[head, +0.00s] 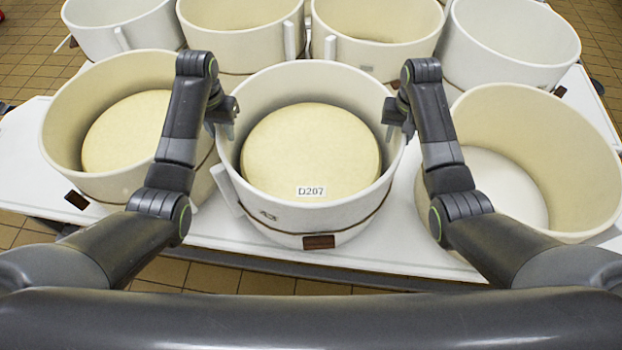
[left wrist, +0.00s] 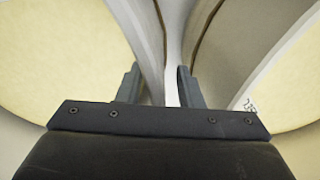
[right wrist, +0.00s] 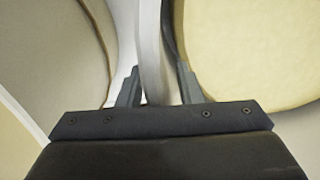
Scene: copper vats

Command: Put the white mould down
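The white mould (head: 330,221) stands upright in the middle of the front row, a round cheese labelled D207 (head: 310,150) inside it. I see no clear gap under it. My left gripper (head: 222,125) is at its left rim; in the left wrist view its fingers (left wrist: 158,88) are apart, with white showing between them. My right gripper (head: 398,125) is at its right rim; its fingers (right wrist: 160,88) are apart with a pale rim between them and space beside it. Contact with the rim cannot be made out.
A mould with a cheese (head: 100,185) stands close on the left. A mould with a white bottom (head: 560,150) stands close on the right. Several more moulds (head: 240,50) fill the row behind. The white table (head: 25,190) has little free room; its front edge is just before the moulds.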

